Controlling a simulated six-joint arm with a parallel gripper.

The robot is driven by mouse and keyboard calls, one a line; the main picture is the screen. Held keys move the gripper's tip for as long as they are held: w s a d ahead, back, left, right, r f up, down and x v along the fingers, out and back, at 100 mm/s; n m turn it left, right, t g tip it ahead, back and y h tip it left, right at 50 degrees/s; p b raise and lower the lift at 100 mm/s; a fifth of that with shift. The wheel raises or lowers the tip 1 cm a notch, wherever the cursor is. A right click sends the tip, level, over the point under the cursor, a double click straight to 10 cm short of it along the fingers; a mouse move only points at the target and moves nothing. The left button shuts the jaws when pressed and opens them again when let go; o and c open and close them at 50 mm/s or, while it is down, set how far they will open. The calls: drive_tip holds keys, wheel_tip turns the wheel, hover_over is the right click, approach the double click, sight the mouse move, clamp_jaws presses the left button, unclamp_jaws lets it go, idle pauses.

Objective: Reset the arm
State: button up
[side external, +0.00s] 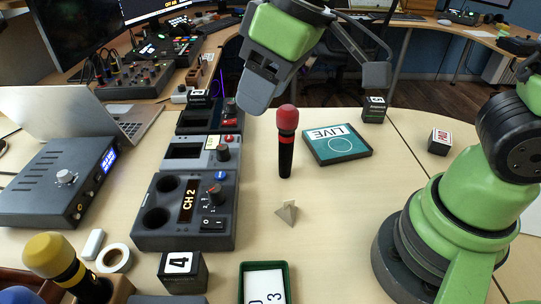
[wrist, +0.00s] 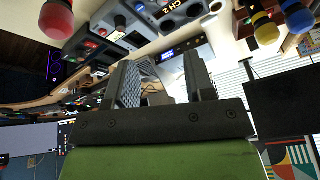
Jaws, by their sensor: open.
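My gripper (side external: 255,95) hangs above the table at the top middle of the side view, tilted, with its fingers pointing down and to the left. It is above and left of a red-topped microphone (side external: 287,135) that stands upright, and it appears apart from it. In the wrist view the two dark fingers of my gripper (wrist: 163,85) stand apart with nothing held between them. The red microphone head also shows at the top left of the wrist view (wrist: 57,18).
A CH 2 console (side external: 187,212) and other modules stand left of the microphone. A teal LIVE box (side external: 337,145) lies right of it, and a small grey pyramid (side external: 287,212) sits in front. A laptop (side external: 75,110), a yellow microphone (side external: 52,256) and a green tray (side external: 244,284) are nearby.

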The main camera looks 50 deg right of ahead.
drive_tip(key=s+d+r+m+t, duration=0.3)
drive_tip(key=s+d+r+m, duration=0.2)
drive_tip(key=s+d+m, duration=0.3)
drive_tip(key=s, duration=0.3)
drive_tip(key=shift+s+d+r+h, duration=0.2)
drive_tip(key=shift+d+r+h, duration=0.1)
drive_tip(key=shift+d+r, duration=0.1)
